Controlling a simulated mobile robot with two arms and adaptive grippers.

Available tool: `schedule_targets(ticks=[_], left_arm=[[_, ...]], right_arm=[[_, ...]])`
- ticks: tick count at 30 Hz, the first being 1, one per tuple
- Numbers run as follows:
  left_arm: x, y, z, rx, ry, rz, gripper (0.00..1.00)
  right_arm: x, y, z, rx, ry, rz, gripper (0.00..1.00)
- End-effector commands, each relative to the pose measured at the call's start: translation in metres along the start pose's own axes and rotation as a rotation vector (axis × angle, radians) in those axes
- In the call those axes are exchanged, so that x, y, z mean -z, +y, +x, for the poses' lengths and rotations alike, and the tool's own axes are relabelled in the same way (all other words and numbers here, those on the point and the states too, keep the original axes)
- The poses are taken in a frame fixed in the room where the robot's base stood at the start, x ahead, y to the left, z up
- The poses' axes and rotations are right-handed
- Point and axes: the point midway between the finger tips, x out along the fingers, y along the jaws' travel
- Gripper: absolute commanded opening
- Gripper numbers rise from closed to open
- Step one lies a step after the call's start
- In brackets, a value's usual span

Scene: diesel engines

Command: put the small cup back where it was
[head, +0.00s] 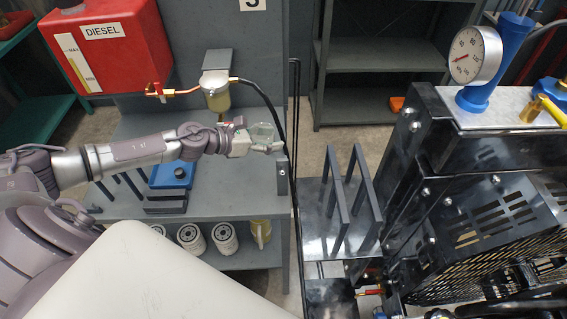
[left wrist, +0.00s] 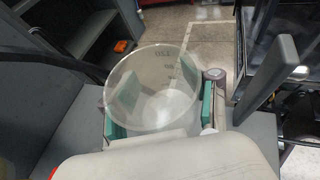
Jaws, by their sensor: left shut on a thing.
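The small cup is a clear, see-through beaker (left wrist: 150,90) with a round open rim. In the left wrist view it stands between the green-padded fingers of my left gripper (left wrist: 158,105), which is shut on it. In the head view the cup (head: 263,132) shows faintly at the tip of the left gripper (head: 258,143), over the right part of the grey workbench (head: 225,190). Whether its base touches the bench cannot be told. My right gripper is in neither view.
A red diesel tank (head: 110,50) and a filter bowl (head: 216,92) with a black hose stand behind the arm. A blue box (head: 172,175) sits on the bench to the left. White oil filters (head: 191,238) stand on the lower shelf. The engine (head: 480,180) is at right.

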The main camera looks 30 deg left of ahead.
Motion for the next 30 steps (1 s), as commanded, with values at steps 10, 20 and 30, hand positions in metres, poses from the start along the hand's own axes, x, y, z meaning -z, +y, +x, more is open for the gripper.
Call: schedule_targets(ticks=[10, 20, 30], left_arm=[[0.05, 0.0, 0.02, -0.001, 0.001, -0.005, 0.21], [0.088, 0.0, 0.036, -0.001, 0.001, -0.005, 0.21], [0.093, 0.0, 0.037, 0.0, 0.001, -0.001, 0.21]], right_arm=[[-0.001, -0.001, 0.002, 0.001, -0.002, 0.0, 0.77], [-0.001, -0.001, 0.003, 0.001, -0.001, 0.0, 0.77], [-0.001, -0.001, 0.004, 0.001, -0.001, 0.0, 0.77]])
